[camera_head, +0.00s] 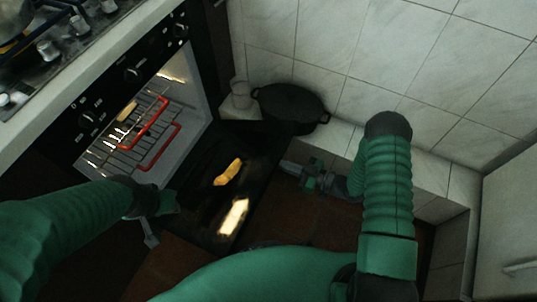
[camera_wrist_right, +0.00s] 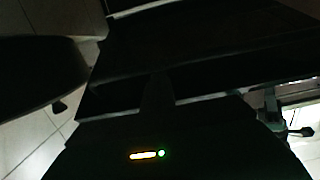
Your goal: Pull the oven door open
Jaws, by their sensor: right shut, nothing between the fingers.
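The oven (camera_head: 147,120) stands at the left in the head view, with its lit inside and wire racks showing. Its black door (camera_head: 205,203) is folded down in front of the opening, and its glossy inner face carries bright reflections. My right gripper (camera_head: 287,166) is shut and empty, beside the right edge of the door. My left gripper (camera_head: 151,238) is at the left side of the door, near its lower left edge; its fingers are too dark and small to read. The right wrist view is very dark and shows door-like dark panels (camera_wrist_right: 210,55).
Racks with red handles (camera_head: 160,147) are inside the oven. A black pot (camera_head: 290,106) and a glass (camera_head: 240,92) stand on a ledge by the tiled wall. Oven knobs (camera_head: 132,73) and a hob (camera_head: 60,40) are at the upper left.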

